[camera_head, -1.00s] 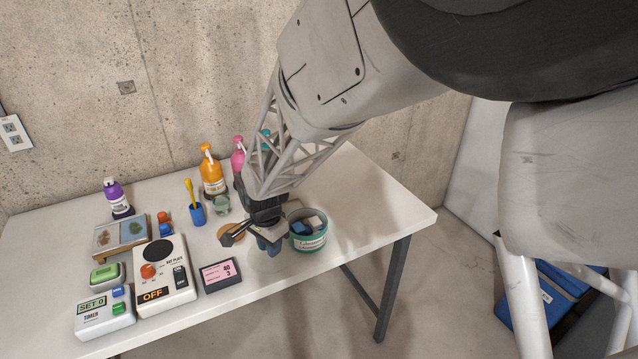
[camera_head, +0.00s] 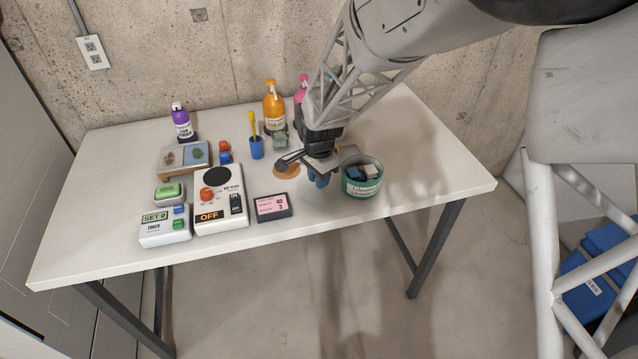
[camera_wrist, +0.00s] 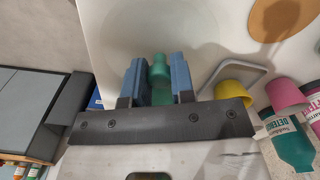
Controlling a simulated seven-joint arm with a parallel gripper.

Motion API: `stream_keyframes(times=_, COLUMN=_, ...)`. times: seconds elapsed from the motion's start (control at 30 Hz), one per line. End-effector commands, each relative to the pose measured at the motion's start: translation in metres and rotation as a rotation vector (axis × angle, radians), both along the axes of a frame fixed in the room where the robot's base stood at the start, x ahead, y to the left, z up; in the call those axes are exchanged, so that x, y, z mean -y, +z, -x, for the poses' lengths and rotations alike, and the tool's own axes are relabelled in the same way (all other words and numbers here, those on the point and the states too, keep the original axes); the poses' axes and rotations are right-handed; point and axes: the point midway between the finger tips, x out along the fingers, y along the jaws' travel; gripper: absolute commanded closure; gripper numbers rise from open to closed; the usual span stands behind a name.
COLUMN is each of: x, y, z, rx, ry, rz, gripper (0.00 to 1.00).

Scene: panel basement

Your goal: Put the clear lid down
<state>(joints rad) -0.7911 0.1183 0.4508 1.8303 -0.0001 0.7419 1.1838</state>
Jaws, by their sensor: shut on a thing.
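My gripper (camera_head: 320,181) is low over the front of the white table, just left of the teal tub (camera_head: 351,190). In the wrist view its blue fingers (camera_wrist: 159,80) are shut on a green knob-like part, which I take for the handle of the clear lid (camera_wrist: 158,72). The lid's transparent disc is very hard to make out against the white table. I cannot tell whether it touches the tabletop. The tub is open at the top, with blue and pale pieces inside.
A round cork coaster (camera_head: 286,171) lies left of my gripper. A pink-screened box (camera_head: 271,207), a hot plate (camera_head: 219,214) and a timer (camera_head: 164,227) stand further left. Bottles, including an orange one (camera_head: 274,106), stand behind. The table's front edge is close.

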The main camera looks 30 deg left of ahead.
Motion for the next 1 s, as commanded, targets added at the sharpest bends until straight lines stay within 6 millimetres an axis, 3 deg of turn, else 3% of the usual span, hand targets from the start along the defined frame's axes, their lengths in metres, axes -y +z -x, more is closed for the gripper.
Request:
stream_keyframes(times=0.23, x=0.0, y=-0.023, z=0.0, rx=0.0, ry=0.0, rz=0.001, gripper=1.0)
stream_keyframes(times=0.7, x=0.0, y=-0.027, z=0.0, rx=0.0, ry=0.0, rz=0.001, gripper=1.0)
stream_keyframes(times=0.73, x=0.0, y=-0.027, z=0.0, rx=0.0, ry=0.0, rz=0.001, gripper=0.74)
stream_keyframes(times=0.87, x=0.0, y=-0.027, z=0.0, rx=0.0, ry=0.0, rz=0.001, gripper=0.54)
stream_keyframes(times=1.0, x=0.0, y=-0.027, z=0.0, rx=0.0, ry=0.0, rz=0.001, gripper=0.51)
